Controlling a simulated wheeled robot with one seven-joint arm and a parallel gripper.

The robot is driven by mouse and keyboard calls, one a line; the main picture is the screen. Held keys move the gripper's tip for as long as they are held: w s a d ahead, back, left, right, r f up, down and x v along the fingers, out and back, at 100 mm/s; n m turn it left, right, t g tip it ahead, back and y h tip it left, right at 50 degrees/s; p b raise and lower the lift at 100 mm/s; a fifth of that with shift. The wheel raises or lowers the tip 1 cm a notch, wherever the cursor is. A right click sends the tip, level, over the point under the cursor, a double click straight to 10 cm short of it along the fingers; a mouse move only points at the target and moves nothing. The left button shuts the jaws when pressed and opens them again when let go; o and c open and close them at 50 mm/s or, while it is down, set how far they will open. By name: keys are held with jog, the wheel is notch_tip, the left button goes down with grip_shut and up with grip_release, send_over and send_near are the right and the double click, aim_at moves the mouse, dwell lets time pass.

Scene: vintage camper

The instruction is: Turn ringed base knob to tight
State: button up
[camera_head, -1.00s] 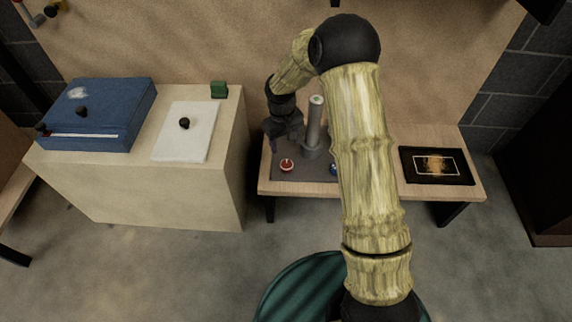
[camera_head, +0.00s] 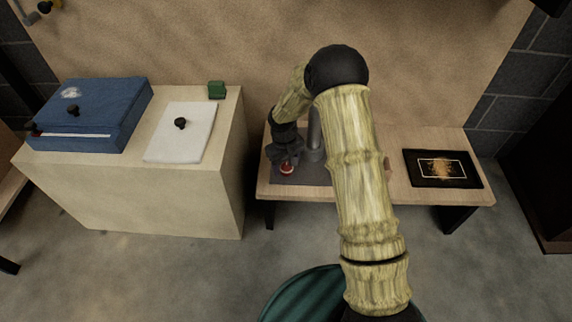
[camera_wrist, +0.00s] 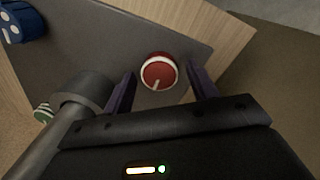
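The ringed base knob (camera_wrist: 160,72) is red with a white ring and a short white pointer line, which points down and slightly left in the wrist view. It sits on a grey base plate (camera_wrist: 95,45) and also shows in the head view (camera_head: 287,170), partly hidden by my gripper. My gripper (camera_wrist: 160,78) is open, with one dark finger on each side of the knob and a visible gap to both. In the head view my gripper (camera_head: 284,160) is low over the plate, just behind the knob. I cannot read any tight mark.
A grey post (camera_wrist: 50,138) rises from the plate beside my gripper. A black framed panel (camera_head: 443,168) lies right on the wooden bench (camera_head: 393,190). A cabinet (camera_head: 140,195) stands left.

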jog(key=c, duration=0.9)
jog(key=shift+c, duration=0.2)
